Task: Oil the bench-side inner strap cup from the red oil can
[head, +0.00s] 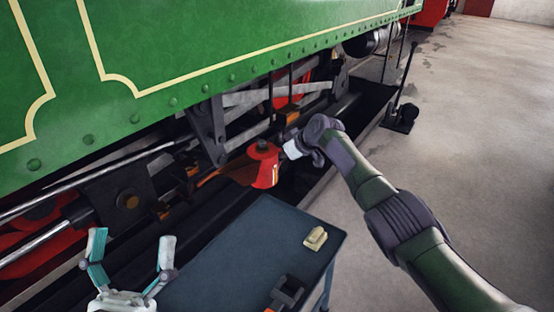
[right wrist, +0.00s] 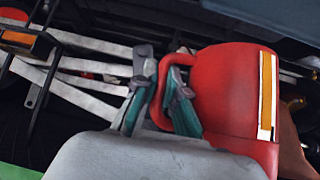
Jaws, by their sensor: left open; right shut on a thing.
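The red oil can (head: 263,167) is held up beside the tram's rods, past the far edge of the bench. My right gripper (head: 285,151) is shut on its handle; the right wrist view shows the fingers (right wrist: 160,78) around the red handle loop next to the can body (right wrist: 222,92). The can looks tilted, with its brownish spout (head: 219,178) towards the rods at the left. The spout tip is hard to make out. I cannot pick out the bench-side inner strap cup for sure. My left gripper (head: 131,258) is open and empty at the lower left.
The dark blue bench (head: 225,250) carries a small yellowish block (head: 316,238) and a dark clamp-like tool (head: 286,291). The green tram side (head: 200,60) overhangs the rods (head: 100,180). The concrete floor (head: 470,130) at right is mostly clear, with a dark lever stand (head: 403,115).

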